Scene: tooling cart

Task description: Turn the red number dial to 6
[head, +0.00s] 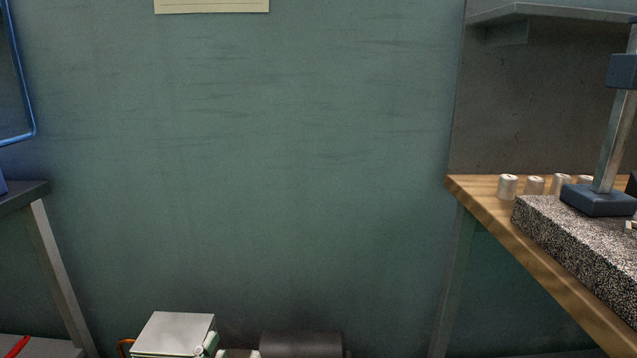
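I see no red number dial in the head view. No gripper fingers show that I can make out, neither left nor right. The only red thing is a thin bar (18,346) at the lower left corner, lying on a grey surface (55,350); it does not look like a dial.
A wooden bench (480,192) at right bears a speckled block (560,238), a stand (597,200) and several pale cylinders (507,186). A silver-topped box (176,333) and dark cylinder (300,344) are low at the green wall (260,150). A dark table (22,197) is left.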

